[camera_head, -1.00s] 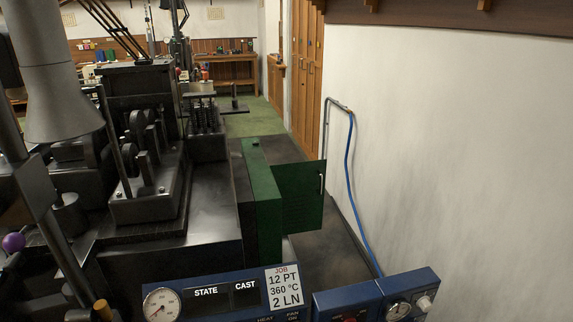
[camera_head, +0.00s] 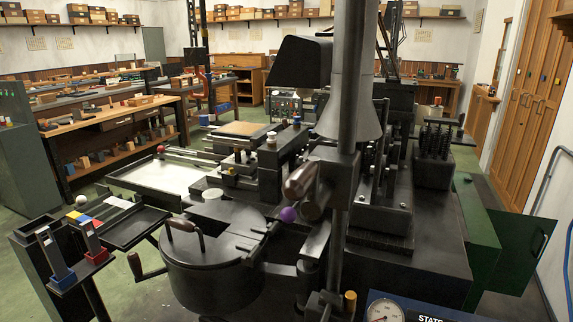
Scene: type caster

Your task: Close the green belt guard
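The green belt guard (camera_head: 482,238) is a narrow green box on the right side of the black casting machine, at the right of the head view. Its green door (camera_head: 515,243) stands swung open, out to the right of the box toward the wall. The lower part of the guard is cut off or shaded near the bottom. Neither of my grippers is in view.
The black casting machine (camera_head: 395,215) fills the centre, with a round lidded pot (camera_head: 212,262) in front. A blue gauge panel (camera_head: 410,308) is at the bottom edge. Blue-grey piping (camera_head: 556,165) runs along the right wall. Green floor lies open at left.

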